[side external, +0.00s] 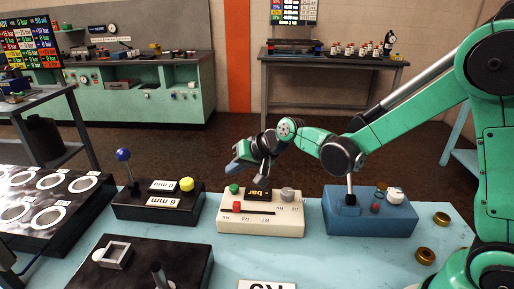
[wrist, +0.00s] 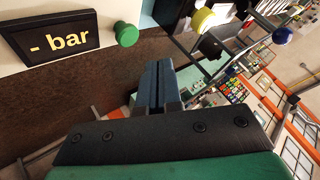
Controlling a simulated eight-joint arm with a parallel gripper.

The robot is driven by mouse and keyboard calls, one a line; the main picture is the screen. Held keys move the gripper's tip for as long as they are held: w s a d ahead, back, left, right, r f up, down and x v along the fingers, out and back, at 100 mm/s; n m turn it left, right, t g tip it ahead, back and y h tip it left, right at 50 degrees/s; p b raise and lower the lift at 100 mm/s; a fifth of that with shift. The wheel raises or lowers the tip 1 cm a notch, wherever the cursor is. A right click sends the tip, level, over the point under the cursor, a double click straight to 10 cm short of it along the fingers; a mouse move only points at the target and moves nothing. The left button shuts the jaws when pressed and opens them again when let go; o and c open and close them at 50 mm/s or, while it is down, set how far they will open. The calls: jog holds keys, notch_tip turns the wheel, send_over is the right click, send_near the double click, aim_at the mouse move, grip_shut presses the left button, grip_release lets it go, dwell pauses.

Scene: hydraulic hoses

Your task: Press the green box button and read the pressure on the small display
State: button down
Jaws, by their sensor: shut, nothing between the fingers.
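A cream box (side external: 262,217) stands on the light blue table, with a green button (side external: 234,188) at its back left. A small black display (side external: 258,194) sits beside the button. In the wrist view the display (wrist: 58,38) reads "- bar" in yellow, with no number, and the green mushroom-shaped button (wrist: 126,34) stands to its right. My gripper (side external: 238,167) is above the box's back edge, near the green button and apart from it. In the wrist view its fingers (wrist: 154,85) are shut together with nothing between them.
The cream box also carries a red slider knob (side external: 236,205) and a grey knob (side external: 287,194). A black box (side external: 160,203) with a blue-ball lever (side external: 123,155) and yellow knob (side external: 186,184) stands left. A blue box (side external: 370,215) with a upright lever stands right.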

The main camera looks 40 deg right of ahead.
aim_at(237, 188)
jog(key=shift+f, duration=0.9)
dwell(1.4)
jog(key=shift+f, duration=0.4)
jog(key=shift+f, duration=0.5)
dwell(0.6)
jog(key=shift+r, duration=0.95)
jog(key=shift+r, duration=2.5)
